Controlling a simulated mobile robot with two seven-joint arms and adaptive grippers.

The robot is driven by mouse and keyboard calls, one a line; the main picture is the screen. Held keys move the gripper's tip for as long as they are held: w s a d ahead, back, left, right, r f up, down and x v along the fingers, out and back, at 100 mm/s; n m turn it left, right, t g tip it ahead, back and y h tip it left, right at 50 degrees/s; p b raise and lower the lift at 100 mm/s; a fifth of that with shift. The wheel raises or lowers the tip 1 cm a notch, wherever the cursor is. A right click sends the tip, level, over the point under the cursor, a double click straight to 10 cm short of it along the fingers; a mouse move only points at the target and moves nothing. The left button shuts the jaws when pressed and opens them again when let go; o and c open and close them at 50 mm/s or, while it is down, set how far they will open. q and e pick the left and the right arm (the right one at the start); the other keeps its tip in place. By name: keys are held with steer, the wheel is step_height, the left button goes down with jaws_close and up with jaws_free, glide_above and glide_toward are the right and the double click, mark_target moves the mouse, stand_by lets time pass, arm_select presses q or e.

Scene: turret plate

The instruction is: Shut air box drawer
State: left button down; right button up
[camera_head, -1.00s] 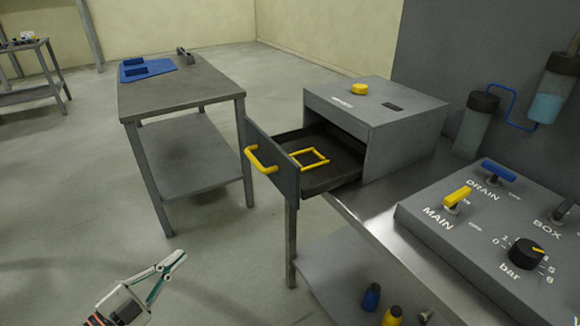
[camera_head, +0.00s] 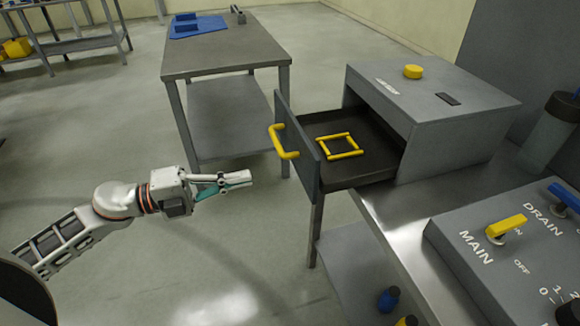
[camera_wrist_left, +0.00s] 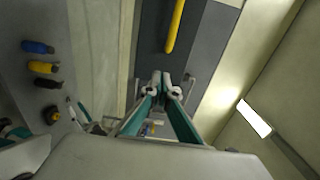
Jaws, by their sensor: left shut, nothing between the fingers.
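The grey air box (camera_head: 455,115) stands on the metal bench with its drawer (camera_head: 299,150) pulled out to the left. The drawer front has a yellow handle (camera_head: 281,143), and a yellow square frame (camera_head: 340,146) lies inside on the dark drawer floor. My left gripper (camera_head: 245,178) is shut and empty, in the air left of the drawer front and apart from it. In the left wrist view its fingertips (camera_wrist_left: 160,88) point towards the grey drawer front, with the yellow handle (camera_wrist_left: 175,27) above them. My right gripper is not in view.
A control panel (camera_head: 500,265) with a yellow MAIN lever and a blue DRAIN lever stands at the right. A side table (camera_head: 225,57) with a blue mat is behind the gripper. Bottles (camera_head: 388,300) stand on the bench's lower shelf.

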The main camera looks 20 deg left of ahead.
mark_target(303, 166)
arm_select(q)
steer(key=p+x, duration=0.2)
steer(key=x, duration=0.7)
steer(key=shift+w+d+r, duration=0.1)
steer(key=shift+w+d, duration=0.55)
steer(key=shift+d, duration=0.2)
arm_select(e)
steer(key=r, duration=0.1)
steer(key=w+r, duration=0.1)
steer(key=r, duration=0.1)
arm_select(q)
steer(key=shift+w, duration=0.1)
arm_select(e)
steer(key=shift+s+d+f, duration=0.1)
